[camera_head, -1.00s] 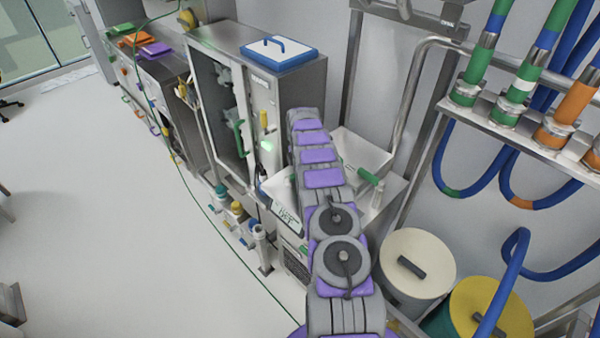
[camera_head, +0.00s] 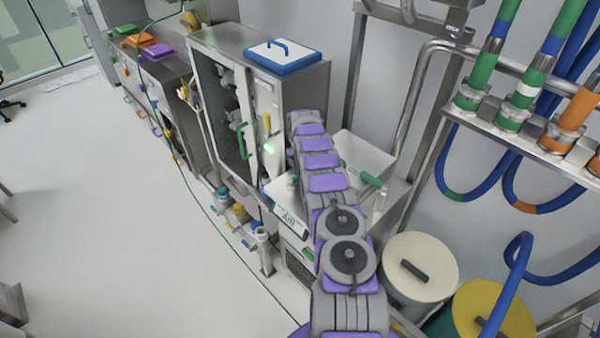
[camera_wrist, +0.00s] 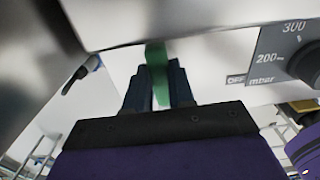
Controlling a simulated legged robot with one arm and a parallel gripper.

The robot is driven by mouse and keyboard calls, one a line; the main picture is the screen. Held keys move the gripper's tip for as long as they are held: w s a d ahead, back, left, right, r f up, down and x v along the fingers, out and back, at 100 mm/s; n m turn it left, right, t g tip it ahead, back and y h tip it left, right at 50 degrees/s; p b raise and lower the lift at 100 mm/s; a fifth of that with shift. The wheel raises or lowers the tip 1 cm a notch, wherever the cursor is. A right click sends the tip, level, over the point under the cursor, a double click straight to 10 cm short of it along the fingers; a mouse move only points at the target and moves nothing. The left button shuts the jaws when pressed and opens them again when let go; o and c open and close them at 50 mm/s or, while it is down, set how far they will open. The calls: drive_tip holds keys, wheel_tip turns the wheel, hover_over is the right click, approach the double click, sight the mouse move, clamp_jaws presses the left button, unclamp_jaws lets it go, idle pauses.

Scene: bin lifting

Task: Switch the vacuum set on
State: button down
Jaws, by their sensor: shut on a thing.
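In the wrist view my gripper (camera_wrist: 158,82) has its two dark fingers shut on a green piece (camera_wrist: 158,70), a lever or handle, which runs up under a pale metal edge. Just to the right is a pale panel (camera_wrist: 262,92) marked "OFF", "200", "300" and "mbar", with a dark round knob (camera_wrist: 306,64). I take this panel as part of the vacuum set. The fingers are apart from the knob. In the head view my arm covers the gripper and the green piece it holds.
A steel cabinet (camera_head: 300,90) with a green handle and a blue-edged lid (camera_head: 279,56) stands left of my arm. Lidded drums (camera_head: 420,265) and blue hoses (camera_head: 540,205) crowd the right. The floor (camera_head: 120,230) at left is open.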

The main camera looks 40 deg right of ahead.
drive_tip(key=shift+w+r, duration=0.15)
drive_tip(key=c, duration=1.4)
unclamp_jaws()
drive_tip(key=o, duration=0.4)
drive_tip(key=shift+d, duration=0.2)
drive_tip(key=shift+o, duration=0.2)
drive_tip(key=shift+a, duration=0.1)
drive_tip(key=shift+r, duration=0.35)
wheel_tip(320, 180, up, 16)
drive_tip(key=p, duration=0.2)
drive_tip(key=shift+d+r, duration=0.15)
drive_tip(key=shift+d, duration=0.05)
drive_tip(key=shift+w, duration=0.1)
